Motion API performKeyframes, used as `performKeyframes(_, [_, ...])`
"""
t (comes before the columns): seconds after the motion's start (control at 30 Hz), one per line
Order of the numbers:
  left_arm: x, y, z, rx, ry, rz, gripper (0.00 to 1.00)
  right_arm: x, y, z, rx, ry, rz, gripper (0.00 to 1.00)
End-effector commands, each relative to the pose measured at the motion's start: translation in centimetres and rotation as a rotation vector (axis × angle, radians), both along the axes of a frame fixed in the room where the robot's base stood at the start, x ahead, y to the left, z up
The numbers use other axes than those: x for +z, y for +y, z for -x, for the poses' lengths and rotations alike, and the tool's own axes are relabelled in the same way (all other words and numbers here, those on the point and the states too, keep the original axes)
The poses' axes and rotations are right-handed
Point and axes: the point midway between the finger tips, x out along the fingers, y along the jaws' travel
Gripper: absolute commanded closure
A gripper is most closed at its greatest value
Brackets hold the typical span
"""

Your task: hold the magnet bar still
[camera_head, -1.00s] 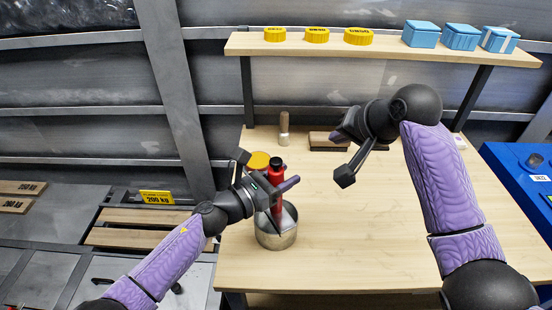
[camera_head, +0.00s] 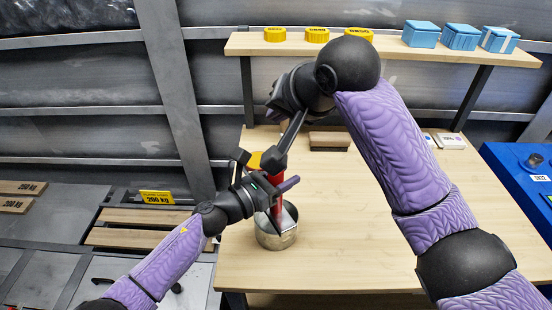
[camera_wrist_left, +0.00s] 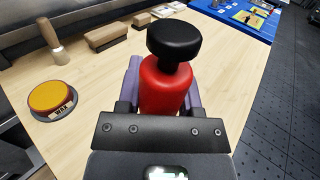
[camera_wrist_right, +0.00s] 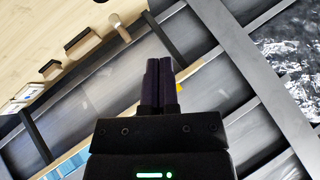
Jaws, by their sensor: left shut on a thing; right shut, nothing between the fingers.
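The magnet bar is red with a black knob, and it shows in the left wrist view (camera_wrist_left: 165,85). In the head view the red magnet bar (camera_head: 276,212) stands roughly upright in a round metal pot (camera_head: 277,240); its top is hidden behind a dark part of my right arm. My left gripper (camera_head: 272,190) is shut around the red body above the pot. My right gripper (camera_head: 277,103) is shut and empty above the back of the table, and its fingers also show pressed together in the right wrist view (camera_wrist_right: 160,80).
A yellow wax tin (camera_wrist_left: 50,97), a wooden-handled brush (camera_wrist_left: 50,35) and a wooden block (camera_head: 329,141) stand towards the back of the table. A shelf (camera_head: 390,50) above carries yellow tins and blue boxes (camera_head: 421,35). The table's right half (camera_head: 350,230) is mostly clear.

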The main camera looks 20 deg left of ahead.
Motion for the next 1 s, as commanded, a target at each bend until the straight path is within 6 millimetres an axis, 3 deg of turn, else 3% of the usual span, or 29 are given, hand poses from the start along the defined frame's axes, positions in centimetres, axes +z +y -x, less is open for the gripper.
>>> performKeyframes(0.3, [0.0, 0.0, 0.0, 0.000, 0.001, -0.001, 1.00, -4.8, 0.0, 0.1, 0.001, 0.003, 0.000, 1.00])
performKeyframes(0.5, [0.0, 0.0, 0.0, 0.000, 0.001, -0.001, 1.00, -6.6, 0.0, 0.0, 0.000, 0.002, 0.000, 1.00])
performKeyframes(1.0, [0.0, 0.0, 0.0, 0.000, 0.001, -0.001, 1.00, -7.1, 0.0, 0.0, 0.002, 0.000, 0.000, 1.00])
